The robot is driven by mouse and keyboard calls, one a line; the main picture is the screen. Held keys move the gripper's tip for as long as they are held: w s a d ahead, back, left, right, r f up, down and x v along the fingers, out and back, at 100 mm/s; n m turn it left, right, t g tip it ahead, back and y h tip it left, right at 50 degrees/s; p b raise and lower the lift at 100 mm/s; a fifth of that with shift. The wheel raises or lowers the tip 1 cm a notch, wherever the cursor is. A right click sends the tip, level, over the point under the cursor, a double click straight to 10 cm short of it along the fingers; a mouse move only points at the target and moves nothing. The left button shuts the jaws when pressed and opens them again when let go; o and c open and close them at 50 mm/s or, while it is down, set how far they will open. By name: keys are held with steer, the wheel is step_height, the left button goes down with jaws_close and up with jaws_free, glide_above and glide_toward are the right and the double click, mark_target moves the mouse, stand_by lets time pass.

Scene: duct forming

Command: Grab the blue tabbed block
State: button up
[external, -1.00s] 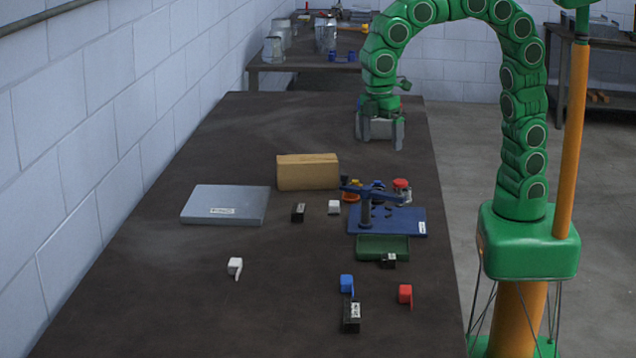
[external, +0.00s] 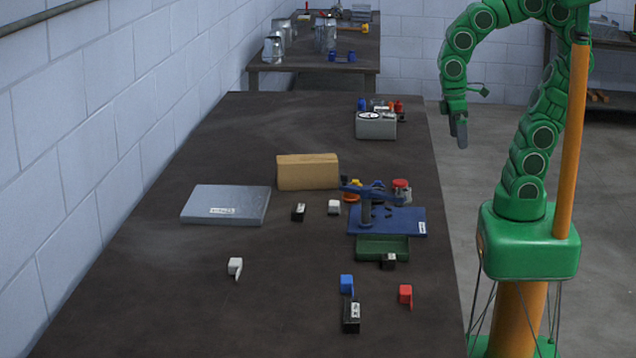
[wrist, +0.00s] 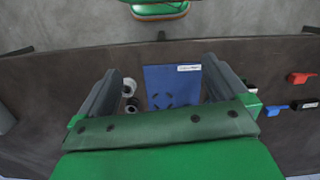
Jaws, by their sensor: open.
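The blue tabbed block (external: 346,284) lies near the front of the dark table, its tab pointing toward the front. In the wrist view the blue tabbed block (wrist: 276,112) is at the right, outside the jaws. My gripper (external: 461,135) is raised off the table's right edge, well behind and to the right of the block. In the wrist view my gripper (wrist: 162,66) has its fingers spread, with nothing held between them.
A black block (external: 351,316) lies just in front of the blue block, and a red tabbed block (external: 405,294) lies to its right. Behind are a green tray (external: 383,247) and a blue stand (external: 405,221). A white tabbed block (external: 235,267) lies left, with clear table between.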

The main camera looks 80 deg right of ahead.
steer(key=shift+m, duration=0.6)
steer(key=s, duration=0.1)
steer(key=s+f, duration=0.1)
steer(key=s+d, duration=0.1)
steer(key=shift+s+f, duration=0.2)
steer(key=shift+s, duration=0.2)
steer(key=c, duration=0.7)
steer(key=m+g+y, duration=0.2)
steer(key=m+y, duration=0.9)
steer(key=y, duration=0.2)
glide_above(347, 279)
steer(key=s+d, duration=0.6)
steer(key=d, duration=0.1)
step_height(347, 279, down, 11)
steer(key=w+a+f+m, duration=0.1)
steer(key=w+f+m, duration=0.1)
steer(key=f, duration=0.1)
steer(key=w+a+f+m+t, duration=0.1)
steer(key=w+f+m, duration=0.1)
steer(key=f, duration=0.1)
steer(key=w+a+f+m+t, duration=0.1)
steer(key=w+f+m, duration=0.1)
steer(key=f, duration=0.1)
steer(key=shift+w+f+y, duration=0.2)
steer(key=shift+f+y, duration=0.1)
steer(key=shift+f, duration=0.1)
steer(key=shift+x, duration=2.45)
